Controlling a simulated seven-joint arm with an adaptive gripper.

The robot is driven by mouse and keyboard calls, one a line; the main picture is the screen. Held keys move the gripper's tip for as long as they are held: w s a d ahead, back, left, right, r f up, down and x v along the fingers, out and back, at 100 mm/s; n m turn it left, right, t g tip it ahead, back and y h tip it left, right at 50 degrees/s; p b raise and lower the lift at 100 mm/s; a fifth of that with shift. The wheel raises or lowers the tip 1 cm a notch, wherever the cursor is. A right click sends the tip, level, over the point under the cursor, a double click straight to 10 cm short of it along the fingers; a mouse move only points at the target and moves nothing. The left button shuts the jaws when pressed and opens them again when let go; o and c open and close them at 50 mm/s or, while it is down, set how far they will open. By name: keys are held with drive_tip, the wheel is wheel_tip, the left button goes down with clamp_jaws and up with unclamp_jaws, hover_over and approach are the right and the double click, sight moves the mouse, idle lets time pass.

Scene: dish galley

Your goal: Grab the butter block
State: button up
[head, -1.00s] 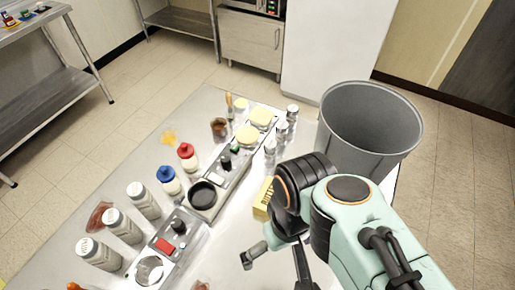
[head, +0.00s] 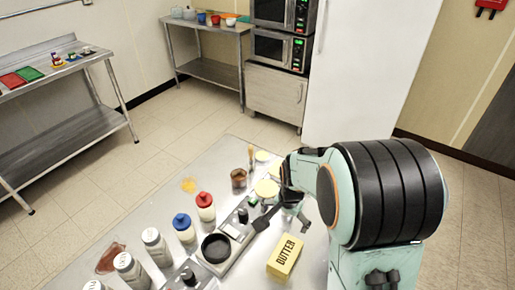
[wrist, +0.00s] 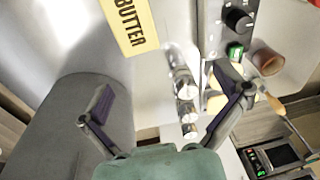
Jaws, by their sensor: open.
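The butter block (head: 285,257) is a yellow box with dark "BUTTER" lettering. It lies on the metal table, near the bottom middle of the head view. The wrist view shows it cut off by the top edge (wrist: 131,24). My gripper (head: 283,221) is open and empty, behind the block in the head view, with fingers spread. In the wrist view my gripper (wrist: 163,79) has a finger on each side, and the block lies beyond the fingertips, nearer the left one. I see no contact with it.
A black dial unit with a round pan (head: 215,248) stands left of the block. Red-capped (head: 205,206) and blue-capped (head: 184,228) bottles and white shakers stand farther left.

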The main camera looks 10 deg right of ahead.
drive_tip(key=g, duration=0.2)
hover_over(286, 252)
wheel_tip(286, 252, down, 6)
drive_tip(key=shift+f, duration=0.25)
wheel_tip(286, 252, down, 6)
drive_tip(key=shift+f, duration=0.25)
drive_tip(key=c, duration=1.3)
